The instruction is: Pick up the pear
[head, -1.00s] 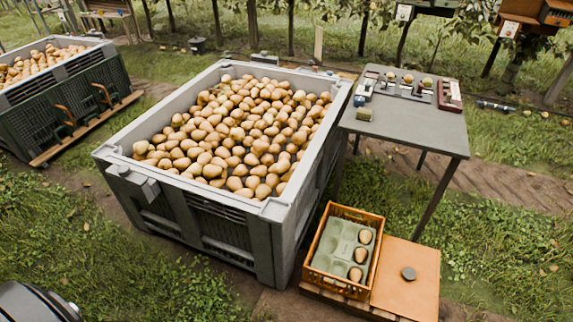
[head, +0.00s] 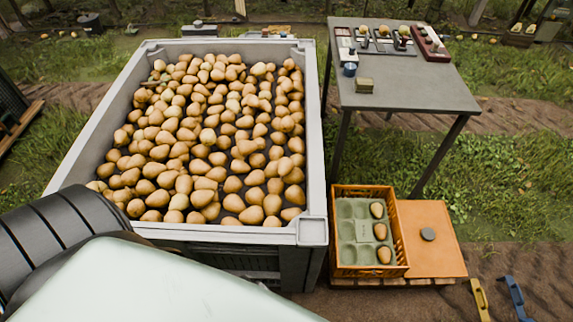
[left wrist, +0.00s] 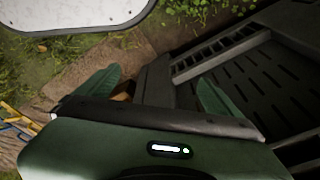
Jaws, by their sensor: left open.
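Many pears (head: 215,140) lie heaped in a large grey bin (head: 312,160) in the head view. Three more pears (head: 380,231) sit in the right column of a green tray (head: 346,232), inside an orange crate (head: 398,228) right of the bin. In the left wrist view my left gripper (left wrist: 157,92) is open, its two green fingers apart with no pear between them. It is beside the dark slatted side of the bin (left wrist: 270,75). In the head view my own arm parts cover the lower left and hide the gripper. My right gripper is not in view.
A grey table (head: 405,95) with small devices and boxes stands right of the bin. An orange-brown board (head: 428,238) with a dark round knob lies beside the crate. Yellow (head: 479,300) and blue (head: 516,300) handled objects lie at the lower right. Grass is open further right.

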